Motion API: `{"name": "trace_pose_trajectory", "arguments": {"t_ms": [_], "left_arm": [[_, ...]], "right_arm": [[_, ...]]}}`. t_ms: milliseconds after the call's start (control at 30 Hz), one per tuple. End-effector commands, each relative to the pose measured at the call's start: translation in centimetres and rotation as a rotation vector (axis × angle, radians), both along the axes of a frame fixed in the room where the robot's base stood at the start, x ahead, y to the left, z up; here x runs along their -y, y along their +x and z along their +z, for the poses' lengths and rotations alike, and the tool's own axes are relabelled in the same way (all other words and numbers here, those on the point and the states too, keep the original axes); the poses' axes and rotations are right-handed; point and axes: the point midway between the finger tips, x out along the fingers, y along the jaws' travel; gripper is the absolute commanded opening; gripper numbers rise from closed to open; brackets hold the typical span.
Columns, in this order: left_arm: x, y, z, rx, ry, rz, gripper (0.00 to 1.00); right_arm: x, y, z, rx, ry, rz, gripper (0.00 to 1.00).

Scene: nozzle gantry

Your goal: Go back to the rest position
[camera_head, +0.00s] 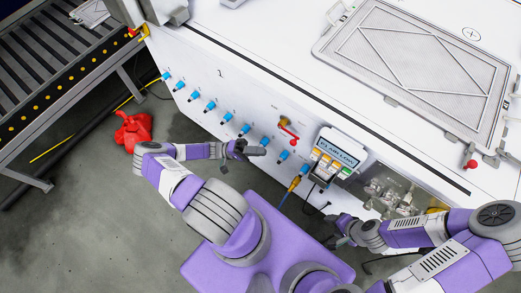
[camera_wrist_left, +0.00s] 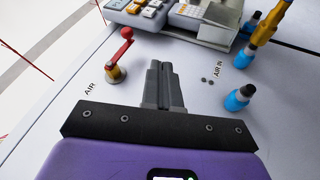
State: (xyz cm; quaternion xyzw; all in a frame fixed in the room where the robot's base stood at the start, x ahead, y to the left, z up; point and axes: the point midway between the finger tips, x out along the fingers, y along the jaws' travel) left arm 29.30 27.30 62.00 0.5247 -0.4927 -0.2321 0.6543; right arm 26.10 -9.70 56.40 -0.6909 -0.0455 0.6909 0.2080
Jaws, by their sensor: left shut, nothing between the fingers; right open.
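My left gripper (camera_head: 258,151) is in front of the white machine's front panel, near the row of blue fittings. In the left wrist view its two grey fingers (camera_wrist_left: 163,78) are together with nothing between them. They point at the panel between the red-handled brass valve (camera_wrist_left: 118,58) and a blue fitting (camera_wrist_left: 238,97). I cannot tell whether the tips touch the panel. My right gripper (camera_head: 336,228) is open and empty, low in front of the machine's small open bay.
The white machine (camera_head: 235,45) fills the back, with a keypad unit (camera_head: 335,157) on its front. A yellow connector (camera_head: 294,183) is on a blue fitting. A roller conveyor (camera_head: 45,60) stands at left. A red object (camera_head: 133,130) lies on the grey floor, which is otherwise mostly clear at left.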

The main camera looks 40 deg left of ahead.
Motion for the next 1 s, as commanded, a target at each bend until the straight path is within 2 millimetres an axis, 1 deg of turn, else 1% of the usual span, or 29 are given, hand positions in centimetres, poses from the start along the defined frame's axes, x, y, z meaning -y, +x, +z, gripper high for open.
{"name": "trace_pose_trajectory", "arguments": {"t_ms": [333, 367, 433, 467, 567, 600, 633, 700, 800, 900, 1000], "left_arm": [[0.1, 0.0, 0.0, -0.001, 0.001, -0.001, 0.00], [0.2, 0.1, 0.0, -0.003, 0.002, -0.005, 0.00], [1.1, 0.4, 0.1, -0.026, 0.014, -0.035, 0.00], [1.7, 0.6, 0.1, -0.045, 0.023, -0.059, 0.00], [5.4, 1.3, 0.1, -0.146, 0.088, -0.179, 0.00], [7.4, 1.5, 0.0, -0.202, 0.130, -0.242, 0.00], [8.9, 1.5, -0.2, -0.246, 0.170, -0.289, 0.00], [12.3, 1.0, -0.6, -0.352, 0.274, -0.395, 0.00], [16.0, -0.4, -1.4, -0.487, 0.448, -0.510, 0.00], [18.3, -2.1, -2.1, -0.592, 0.639, -0.579, 0.00], [19.5, -3.7, -2.5, -0.667, 0.839, -0.603, 0.00]], "right_arm": [[0.0, 0.0, 0.0, 0.000, 0.000, 0.000, 0.56], [0.0, 0.0, 0.0, 0.000, 0.000, 0.000, 0.56], [0.0, 0.0, 0.2, 0.000, 0.000, 0.000, 0.56], [0.0, 0.0, 0.3, 0.000, 0.000, 0.000, 0.56], [0.0, 0.0, 0.9, 0.000, 0.000, 0.000, 0.56], [0.0, 0.0, 1.2, 0.000, 0.000, 0.000, 0.56], [0.0, 0.0, 1.5, 0.000, 0.000, 0.000, 0.56], [0.0, 0.0, 2.1, 0.000, 0.000, 0.000, 0.56], [0.0, 0.0, 2.9, 0.000, 0.000, 0.000, 0.56], [0.0, 0.0, 3.6, 0.000, 0.000, 0.000, 0.56], [0.0, 0.0, 4.4, 0.000, 0.000, 0.000, 0.56]]}}
